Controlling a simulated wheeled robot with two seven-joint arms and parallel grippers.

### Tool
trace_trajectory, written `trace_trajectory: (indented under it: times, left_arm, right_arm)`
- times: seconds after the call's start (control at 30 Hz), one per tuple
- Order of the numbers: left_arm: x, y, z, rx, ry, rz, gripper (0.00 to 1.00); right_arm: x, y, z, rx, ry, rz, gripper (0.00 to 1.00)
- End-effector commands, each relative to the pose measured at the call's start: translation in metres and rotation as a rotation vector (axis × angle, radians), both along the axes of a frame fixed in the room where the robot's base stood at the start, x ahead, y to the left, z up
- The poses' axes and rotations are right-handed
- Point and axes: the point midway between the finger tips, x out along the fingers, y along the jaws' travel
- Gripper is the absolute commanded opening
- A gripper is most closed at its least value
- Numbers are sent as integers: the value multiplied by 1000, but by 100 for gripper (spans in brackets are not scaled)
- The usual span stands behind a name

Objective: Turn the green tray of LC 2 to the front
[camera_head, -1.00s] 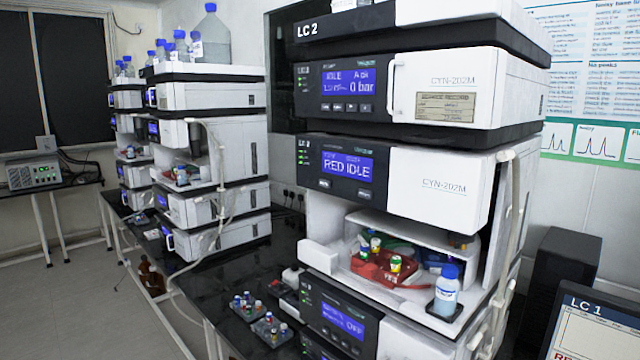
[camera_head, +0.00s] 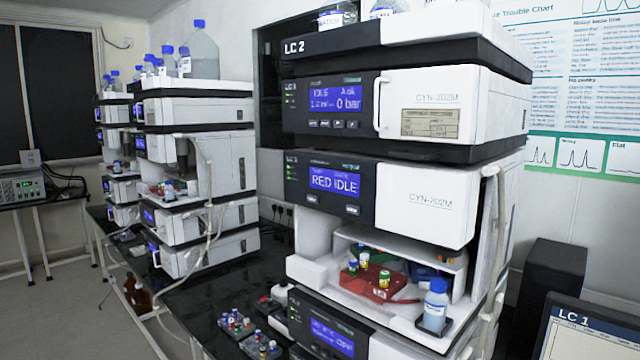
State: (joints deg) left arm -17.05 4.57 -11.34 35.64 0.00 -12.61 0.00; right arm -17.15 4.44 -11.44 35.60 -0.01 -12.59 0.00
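The LC 2 stack (camera_head: 430,195) stands at the right of the head view. Its open sampler bay sits below a display (camera_head: 334,180) reading "RED IDLE". A red tray (camera_head: 392,290) is at the front of the bay, with several small vials, some yellow-capped or green, in it. Darker blue shapes show in the shade behind the red tray. I cannot clearly make out a green tray; the back of the bay is partly hidden by the red tray, vials and housing. Neither of my grippers is in view.
A blue-capped bottle (camera_head: 435,307) stands at the bay's front right corner. Pale tubing (camera_head: 497,230) runs down the stack's right side. Small vial racks (camera_head: 236,323) sit on the black bench at the front left. Another instrument stack (camera_head: 200,150) stands farther left. An LC 1 monitor (camera_head: 590,330) is at lower right.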

Motion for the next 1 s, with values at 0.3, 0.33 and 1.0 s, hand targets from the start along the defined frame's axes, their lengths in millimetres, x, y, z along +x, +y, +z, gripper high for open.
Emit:
trace_trajectory:
  times: [0.3,0.33,1.0]
  left_arm:
    - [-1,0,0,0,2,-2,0]
    - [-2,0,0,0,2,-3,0]
    - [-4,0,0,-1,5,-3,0]
  right_arm:
    - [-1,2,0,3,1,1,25]
    - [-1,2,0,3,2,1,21]
    - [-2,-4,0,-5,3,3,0]
